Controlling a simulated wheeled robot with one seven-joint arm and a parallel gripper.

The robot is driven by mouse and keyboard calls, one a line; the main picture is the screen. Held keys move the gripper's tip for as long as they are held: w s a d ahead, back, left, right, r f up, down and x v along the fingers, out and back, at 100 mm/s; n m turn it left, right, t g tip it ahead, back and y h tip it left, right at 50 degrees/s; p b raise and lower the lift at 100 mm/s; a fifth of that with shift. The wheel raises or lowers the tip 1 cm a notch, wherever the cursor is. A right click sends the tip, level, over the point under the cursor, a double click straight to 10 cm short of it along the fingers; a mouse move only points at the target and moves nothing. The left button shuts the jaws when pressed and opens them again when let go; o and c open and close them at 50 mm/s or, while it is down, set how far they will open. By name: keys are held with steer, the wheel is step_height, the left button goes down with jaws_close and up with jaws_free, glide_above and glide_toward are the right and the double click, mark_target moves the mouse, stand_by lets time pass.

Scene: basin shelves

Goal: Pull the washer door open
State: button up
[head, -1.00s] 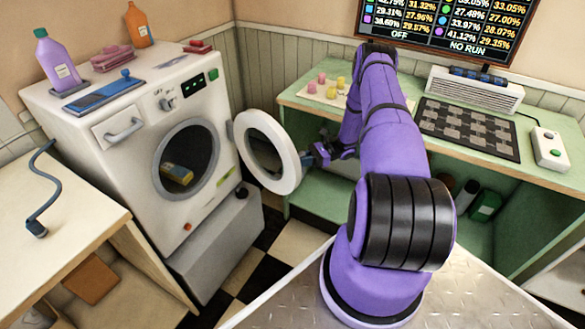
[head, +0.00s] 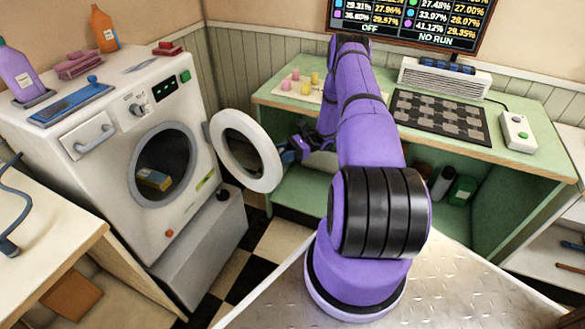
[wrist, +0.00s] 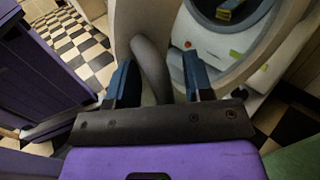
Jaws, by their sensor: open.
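The white washer (head: 110,175) stands at the left in the head view. Its round door (head: 223,133) stands swung well out from the drum opening, hinged on the right side. Contact with the handle cannot be told. The door's pale ring (wrist: 122,25) and the washer front (wrist: 235,50) lie beyond.
A yellow-and-blue item (head: 155,179) lies in the drum. Bottles and a blue tray (head: 72,103) are on the washer top. A green workbench (head: 290,105) stands behind my arm on the right. A wooden counter (head: 60,235) is at lower left. Checkered floor (head: 270,245) shows below the door.

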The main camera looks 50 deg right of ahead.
step_height(320, 180, up, 2)
steer(key=shift+r, duration=0.1)
steer(key=s+a, duration=0.3)
steer(key=s, duration=0.4)
steer(key=s+a+r, duration=0.1)
steer(key=s+a, duration=0.3)
steer(key=s, duration=0.3)
steer(key=shift+s+r, duration=0.15)
steer(key=shift+s, duration=0.05)
steer(key=shift+c, duration=0.2)
